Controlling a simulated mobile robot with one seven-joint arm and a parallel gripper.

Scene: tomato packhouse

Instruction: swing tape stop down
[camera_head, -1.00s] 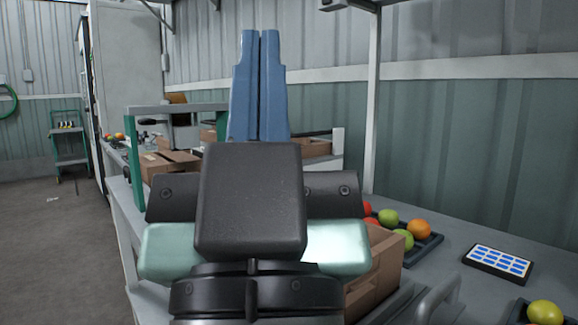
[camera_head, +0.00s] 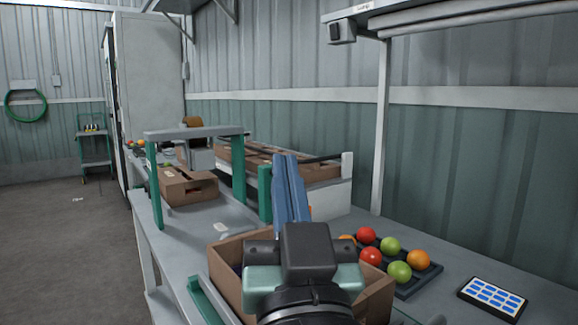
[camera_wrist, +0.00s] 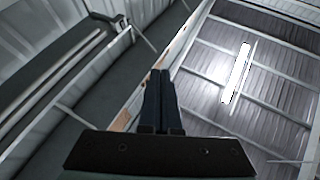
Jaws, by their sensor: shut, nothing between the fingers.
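A frame with green posts and a grey crossbar (camera_head: 195,132) stands over the bench in the head view. Beside my fingers are a short green post (camera_head: 265,195) and a thin dark bar (camera_head: 318,158). I cannot tell which part is the tape stop. My gripper (camera_head: 286,156) has its two blue fingers together and pointing up, with nothing between them. It is nearer to the camera than the frame and hides part of what lies behind. In the wrist view the shut fingers (camera_wrist: 160,74) show against the walls and roof.
An open carton (camera_head: 225,262) stands below my gripper, partly hidden. A dark tray (camera_head: 428,272) of red, green and orange tomatoes and a blue-keyed panel (camera_head: 493,295) lie on the right. An upright post (camera_head: 382,130) rises behind the tray.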

